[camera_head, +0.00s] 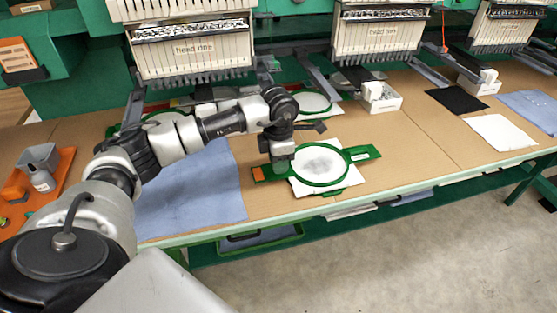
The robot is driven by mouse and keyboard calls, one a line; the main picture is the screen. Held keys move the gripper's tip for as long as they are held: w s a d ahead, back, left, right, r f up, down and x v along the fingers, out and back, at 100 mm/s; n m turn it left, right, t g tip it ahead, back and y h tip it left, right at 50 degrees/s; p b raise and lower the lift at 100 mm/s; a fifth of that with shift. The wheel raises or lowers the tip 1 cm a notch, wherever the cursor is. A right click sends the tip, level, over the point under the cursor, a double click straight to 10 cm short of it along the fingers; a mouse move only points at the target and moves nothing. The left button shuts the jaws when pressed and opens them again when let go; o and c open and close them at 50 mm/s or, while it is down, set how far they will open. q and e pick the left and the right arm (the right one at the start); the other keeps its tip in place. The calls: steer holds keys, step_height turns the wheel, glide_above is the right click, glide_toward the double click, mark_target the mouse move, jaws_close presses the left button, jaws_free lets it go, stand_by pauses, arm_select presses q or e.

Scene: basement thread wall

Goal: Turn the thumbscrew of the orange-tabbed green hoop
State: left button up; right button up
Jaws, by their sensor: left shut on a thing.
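The orange-tabbed green hoop (365,153) lies flat on the brown table, with white cloth (318,162) stretched in its ring. Its orange tab (261,174) is at the left end. My left arm reaches in from the left, and my left gripper (281,156) points down at the left side of the ring, just right of the tab. The gripper is shut on a small part there, which I take to be the thumbscrew. The thumbscrew itself is hidden behind the fingers. My right gripper is not in view.
Embroidery heads (190,48) stand along the back, with other hoops (314,102) under them. A blue cloth (195,195) lies left of the hoop. A white box (380,99) and dark and white cloths lie to the right.

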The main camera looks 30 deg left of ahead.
arm_select(q)
steer(key=n, duration=0.4)
steer(key=shift+n, duration=0.4)
steer(key=n, duration=0.3)
steer(key=shift+d+n, duration=0.1)
steer(key=shift+n, duration=0.3)
stand_by(0.6)
steer(key=o, duration=0.9)
steer(key=shift+o, duration=0.2)
step_height(320, 180, up, 11)
steer(key=shift+f, duration=0.1)
steer(key=shift+c, duration=0.4)
